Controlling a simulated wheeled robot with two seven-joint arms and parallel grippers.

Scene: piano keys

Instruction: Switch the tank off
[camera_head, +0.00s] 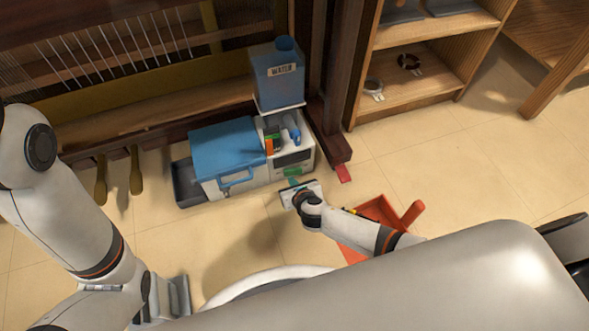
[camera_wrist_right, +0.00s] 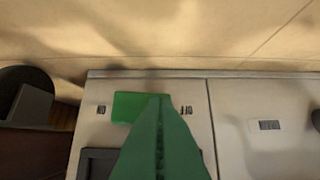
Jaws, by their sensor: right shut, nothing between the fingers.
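The tank is a white unit with a blue lid (camera_head: 227,150) and a blue water container (camera_head: 277,76) labelled WATER on its right part. A green switch (camera_head: 292,171) sits low on the right part; it also shows as a green rectangle in the right wrist view (camera_wrist_right: 130,106), with small dark marks on both sides. My right gripper (camera_head: 292,183) is shut and empty right in front of the switch. Its green fingers (camera_wrist_right: 160,100) overlap the switch in the wrist view; I cannot tell if they touch. My left gripper (camera_head: 178,296) is low at left, its opening unclear.
A red dustpan-like tray (camera_head: 380,210) lies on the floor right of my right gripper. A dark wooden post (camera_head: 340,80) stands beside the tank. Wooden pedals (camera_head: 136,170) are to its left. A shelf (camera_head: 420,88) is at the back right.

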